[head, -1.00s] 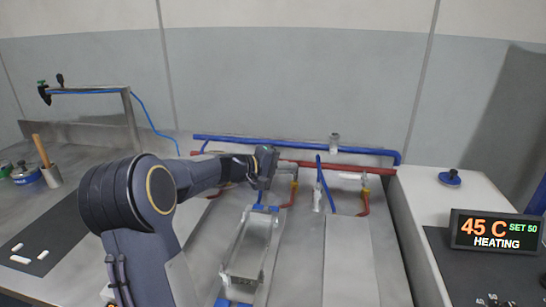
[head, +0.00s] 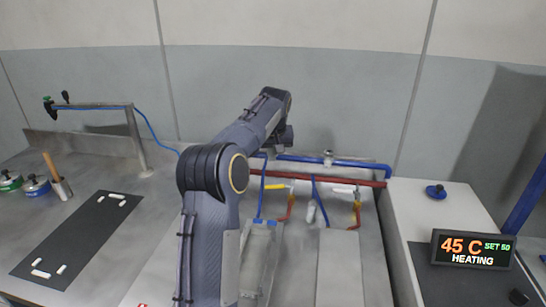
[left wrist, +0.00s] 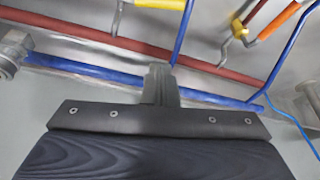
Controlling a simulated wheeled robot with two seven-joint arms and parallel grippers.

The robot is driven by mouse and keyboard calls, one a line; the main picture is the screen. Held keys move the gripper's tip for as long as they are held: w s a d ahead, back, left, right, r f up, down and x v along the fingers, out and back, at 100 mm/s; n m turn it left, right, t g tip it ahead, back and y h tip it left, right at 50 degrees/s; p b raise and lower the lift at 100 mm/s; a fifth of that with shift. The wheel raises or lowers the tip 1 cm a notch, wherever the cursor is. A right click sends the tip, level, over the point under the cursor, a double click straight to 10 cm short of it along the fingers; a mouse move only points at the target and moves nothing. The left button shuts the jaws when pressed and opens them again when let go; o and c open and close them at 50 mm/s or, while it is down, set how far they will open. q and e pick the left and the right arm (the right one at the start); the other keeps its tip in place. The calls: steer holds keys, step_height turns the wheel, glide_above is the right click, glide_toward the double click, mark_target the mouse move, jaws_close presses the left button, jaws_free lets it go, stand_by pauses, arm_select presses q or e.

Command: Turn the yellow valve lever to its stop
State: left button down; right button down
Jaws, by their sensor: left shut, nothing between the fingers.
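The yellow valve lever (head: 275,186) lies roughly level on the left-hand valve, beyond my left arm in the head view. My left gripper (head: 284,138) is raised behind the lever, near the wall, mostly hidden by my own wrist. In the left wrist view its fingers (left wrist: 160,82) are together and empty. They overlap the blue pipe in the picture and are apart from the lever. My right gripper is not in view.
A blue pipe (head: 350,163) and a red pipe (head: 335,178) run along the back. A second valve with a white lever (head: 343,190) stands to the right. A display (head: 473,249) reads 45 C, SET 50, HEATING. A blue knob (head: 437,191) is nearby.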

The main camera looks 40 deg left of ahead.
arm_select(q)
step_height(320, 180, down, 8)
steer(key=s+d, duration=0.1)
steer(key=shift+r, duration=0.2)
